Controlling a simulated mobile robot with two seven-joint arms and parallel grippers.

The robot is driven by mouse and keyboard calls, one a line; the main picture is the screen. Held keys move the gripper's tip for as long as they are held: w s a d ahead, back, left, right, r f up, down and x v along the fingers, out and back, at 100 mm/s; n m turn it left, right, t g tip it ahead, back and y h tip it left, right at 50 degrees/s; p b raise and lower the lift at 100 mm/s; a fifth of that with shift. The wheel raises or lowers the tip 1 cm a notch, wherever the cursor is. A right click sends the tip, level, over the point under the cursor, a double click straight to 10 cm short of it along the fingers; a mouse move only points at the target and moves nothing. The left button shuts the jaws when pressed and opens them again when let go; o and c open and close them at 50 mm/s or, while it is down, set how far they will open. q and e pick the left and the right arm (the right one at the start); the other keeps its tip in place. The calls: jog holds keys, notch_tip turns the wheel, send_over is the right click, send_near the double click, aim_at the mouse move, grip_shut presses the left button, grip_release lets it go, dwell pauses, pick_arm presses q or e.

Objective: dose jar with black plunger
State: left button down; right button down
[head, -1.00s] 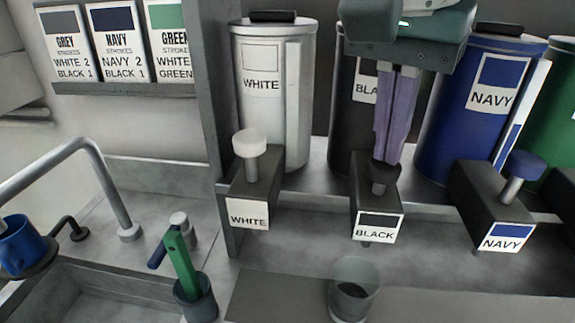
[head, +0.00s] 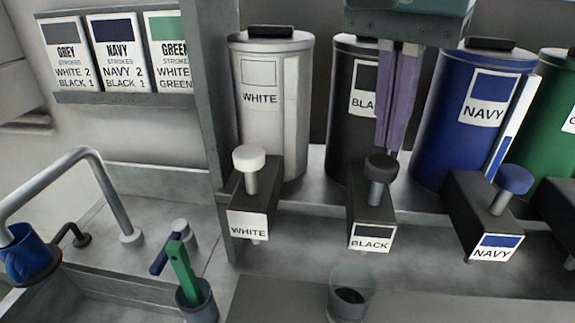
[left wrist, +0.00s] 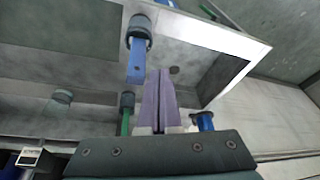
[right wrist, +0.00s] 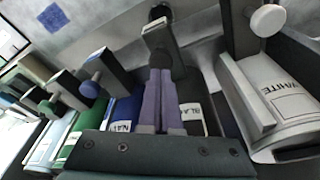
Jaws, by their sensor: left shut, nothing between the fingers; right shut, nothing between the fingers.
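The black plunger (head: 380,167) stands raised on the dispenser labelled BLACK (head: 371,238), its stem showing. A clear jar (head: 350,287) with dark contents stands below that dispenser's front end. My right gripper (head: 387,148) is shut and empty, its purple fingertips just above and behind the black knob; I cannot tell whether they touch it. In the right wrist view, the fingertips (right wrist: 161,72) point at the dark knob (right wrist: 159,58). My left gripper (left wrist: 159,74) is shut and empty in the left wrist view, near the sink area; it is outside the head view.
The white plunger (head: 249,158) and navy plunger (head: 514,180) stand on either side. Canisters line the shelf behind. Recipe cards (head: 118,50) hang upper left.

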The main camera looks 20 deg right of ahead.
jog(key=shift+r, duration=0.1)
notch_tip(320, 180, up, 6)
jog(key=p, duration=0.3)
dwell(0.6)
jog(key=shift+s, duration=0.1)
